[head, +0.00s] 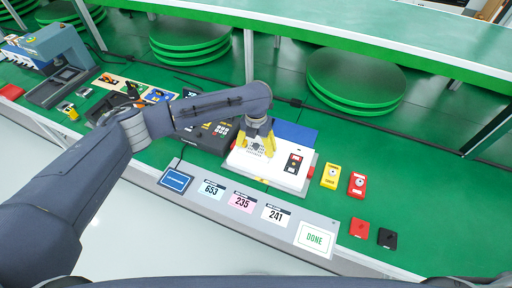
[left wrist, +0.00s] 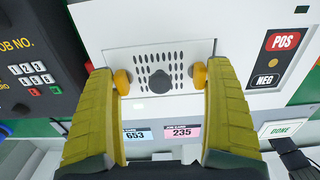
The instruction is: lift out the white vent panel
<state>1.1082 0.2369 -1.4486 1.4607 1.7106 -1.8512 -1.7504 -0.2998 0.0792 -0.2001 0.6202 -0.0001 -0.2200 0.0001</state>
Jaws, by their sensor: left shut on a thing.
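The white vent panel (left wrist: 138,52) has rows of dark slots and a dark round knob (left wrist: 160,82) at its middle. It sits at the face of a white housing (head: 285,176), in the head view partly covered by my gripper. My left gripper (head: 257,147) is over the panel, its yellow fingers pointing down. In the left wrist view its orange tips (left wrist: 160,79) are on either side of the slotted area, shut on the panel with the knob between them. I cannot tell whether the panel is raised from the housing.
A dark keypad unit (head: 210,136) stands left of the housing, with a blue sheet (head: 297,134) behind. Yellow (head: 331,176) and red (head: 357,185) boxes stand to the right. Number cards and a DONE pad (head: 314,239) line the front ledge. The green table is clear at far right.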

